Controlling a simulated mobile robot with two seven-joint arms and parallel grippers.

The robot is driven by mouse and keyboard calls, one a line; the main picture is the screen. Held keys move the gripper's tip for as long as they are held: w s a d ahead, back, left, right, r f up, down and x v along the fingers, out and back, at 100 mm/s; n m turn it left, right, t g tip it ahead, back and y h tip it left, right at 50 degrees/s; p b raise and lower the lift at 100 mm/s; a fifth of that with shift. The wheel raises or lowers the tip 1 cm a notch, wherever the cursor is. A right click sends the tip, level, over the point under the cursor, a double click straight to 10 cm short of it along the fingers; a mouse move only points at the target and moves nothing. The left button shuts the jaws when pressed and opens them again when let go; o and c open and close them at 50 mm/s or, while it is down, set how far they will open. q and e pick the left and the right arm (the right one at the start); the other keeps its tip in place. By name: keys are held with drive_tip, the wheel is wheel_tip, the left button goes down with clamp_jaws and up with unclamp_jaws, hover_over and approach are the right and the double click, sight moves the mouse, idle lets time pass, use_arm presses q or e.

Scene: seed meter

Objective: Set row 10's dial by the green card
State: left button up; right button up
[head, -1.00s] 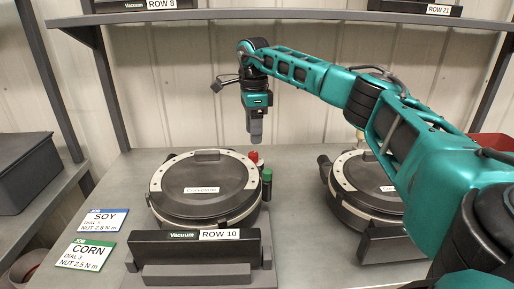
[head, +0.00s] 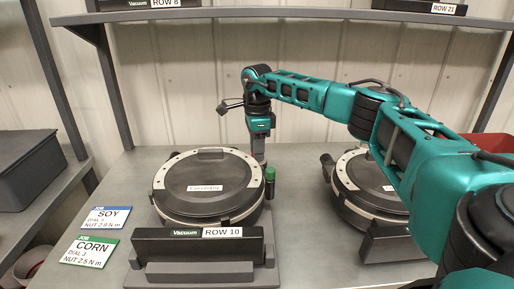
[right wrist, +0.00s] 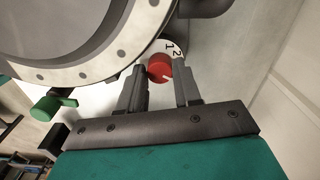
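Row 10's meter (head: 207,187) is a round dark unit with a pale ring, behind the ROW 10 label (head: 222,232). Its red dial (right wrist: 159,68) shows in the right wrist view beside the ring, with a white pointer line toward the lower right. The numbers 1 and 2 show beside it; any others are hidden. My right gripper (right wrist: 160,80) is open, pointing down, its fingers on either side of the dial with gaps; it also shows in the head view (head: 258,155). The green CORN card (head: 90,252) lies at the front left; its dial number looks like 3 but is blurred. My left gripper is out of view.
A green knob (head: 269,174) stands at the meter's right, near my right gripper; it also shows in the wrist view (right wrist: 52,105). The blue SOY card (head: 106,218) lies behind the CORN card. A second meter (head: 360,185) stands right, partly behind my arm. A shelf (head: 300,14) runs above.

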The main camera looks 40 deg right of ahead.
clamp_jaws()
drive_tip(key=shift+n, duration=2.8)
drive_tip(key=shift+o, duration=2.3)
unclamp_jaws()
drive_tip(key=shift+r, duration=0.1)
wheel_tip(320, 180, up, 7)
drive_tip(key=shift+r, duration=0.2)
